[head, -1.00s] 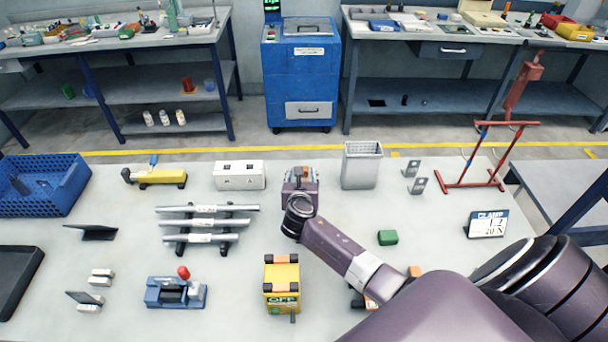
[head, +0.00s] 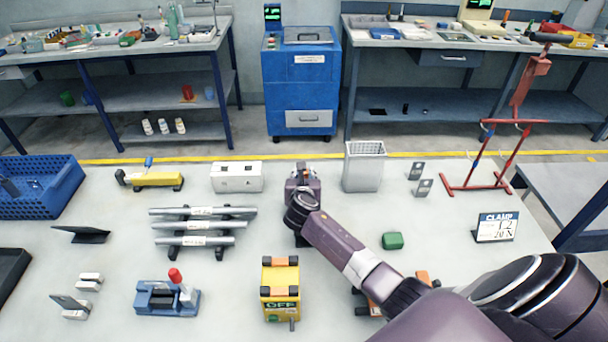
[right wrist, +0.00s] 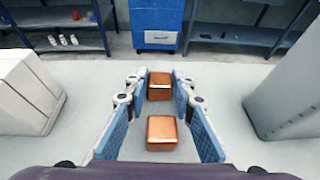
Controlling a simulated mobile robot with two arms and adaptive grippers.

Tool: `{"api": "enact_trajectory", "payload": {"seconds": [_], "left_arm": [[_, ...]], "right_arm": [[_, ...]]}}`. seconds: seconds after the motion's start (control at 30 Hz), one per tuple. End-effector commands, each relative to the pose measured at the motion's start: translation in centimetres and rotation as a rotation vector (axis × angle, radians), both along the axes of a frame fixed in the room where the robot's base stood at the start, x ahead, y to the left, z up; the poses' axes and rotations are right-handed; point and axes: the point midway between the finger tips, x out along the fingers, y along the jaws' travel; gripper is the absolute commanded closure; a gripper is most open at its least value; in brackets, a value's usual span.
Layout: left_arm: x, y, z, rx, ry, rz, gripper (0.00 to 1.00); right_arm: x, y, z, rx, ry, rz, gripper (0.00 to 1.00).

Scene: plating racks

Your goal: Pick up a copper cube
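Two copper cubes show in the right wrist view, one behind the other on the pale tabletop. The near copper cube (right wrist: 162,132) lies between the blue finger pads, with gaps on both sides. The far copper cube (right wrist: 160,86) is at the fingertips. My right gripper (right wrist: 159,92) is open around them, and I see no grip on either. In the head view my right gripper (head: 303,172) is over the table's back middle and hides the cubes. My left gripper is not in view.
A white box (head: 237,177) stands left of my right gripper and a grey bin (head: 364,168) right of it. A rod rack (head: 203,232), a yellow block (head: 281,288) and a green block (head: 392,240) are nearer. A red stand (head: 478,178) is at right.

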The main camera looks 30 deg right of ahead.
Motion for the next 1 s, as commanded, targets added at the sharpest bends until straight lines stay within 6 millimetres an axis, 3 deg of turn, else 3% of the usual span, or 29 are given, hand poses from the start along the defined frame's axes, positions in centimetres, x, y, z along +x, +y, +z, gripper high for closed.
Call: {"api": "enact_trajectory", "payload": {"seconds": [0.2, 0.67, 0.83, 1.0], "left_arm": [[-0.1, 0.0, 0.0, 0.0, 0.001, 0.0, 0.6], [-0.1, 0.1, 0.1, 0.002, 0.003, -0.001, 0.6], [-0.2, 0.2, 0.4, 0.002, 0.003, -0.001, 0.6], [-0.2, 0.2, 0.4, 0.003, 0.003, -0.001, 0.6]], "right_arm": [[0.0, 0.0, 0.0, 0.0, 0.0, 0.0, 1.0], [0.1, -0.1, 1.0, -0.003, -0.004, 0.0, 1.0], [0.1, -0.1, 3.5, -0.003, -0.007, 0.001, 1.0], [0.2, -0.1, 7.9, -0.003, -0.01, 0.001, 1.0]]}}
